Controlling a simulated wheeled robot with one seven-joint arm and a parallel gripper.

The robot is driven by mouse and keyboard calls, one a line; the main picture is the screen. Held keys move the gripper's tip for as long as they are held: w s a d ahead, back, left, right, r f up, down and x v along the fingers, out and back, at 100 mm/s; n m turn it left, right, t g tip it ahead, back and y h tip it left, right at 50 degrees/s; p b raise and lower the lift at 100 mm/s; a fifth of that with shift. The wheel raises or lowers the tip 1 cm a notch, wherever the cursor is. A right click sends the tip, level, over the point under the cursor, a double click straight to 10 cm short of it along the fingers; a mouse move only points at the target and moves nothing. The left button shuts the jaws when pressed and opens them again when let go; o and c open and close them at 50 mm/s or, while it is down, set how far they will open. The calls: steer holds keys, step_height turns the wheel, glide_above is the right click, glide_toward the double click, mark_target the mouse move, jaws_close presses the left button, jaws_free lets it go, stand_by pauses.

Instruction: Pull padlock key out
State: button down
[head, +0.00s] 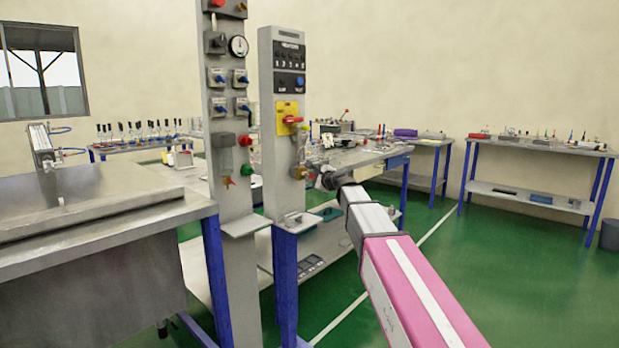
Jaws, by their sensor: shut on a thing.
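My gripper (312,173) is at the lower front of the right grey control column (267,205). It reaches in from the right and is shut. A small brass-coloured padlock (298,172) hangs on that column, just left of my fingertips and below the yellow switch plate (288,115) with its red handle. The key is at my fingertips, too small and too covered by the gripper to make out. I cannot tell how far it sits in the padlock.
A second grey column (229,120) with a gauge, blue valves and knobs stands close on the left. A metal-topped cabinet (90,200) fills the left front. Workbenches (535,148) with tools line the back. The green floor (480,260) at right is open.

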steer(key=shift+v, duration=0.75)
steer(key=shift+d+f, duration=0.1)
steer(key=shift+d, duration=0.05)
steer(key=s+d+r, duration=0.3)
steer(key=d+r, duration=0.1)
steer(key=r, duration=0.3)
steer(key=shift+r, duration=0.25)
stand_by(0.8)
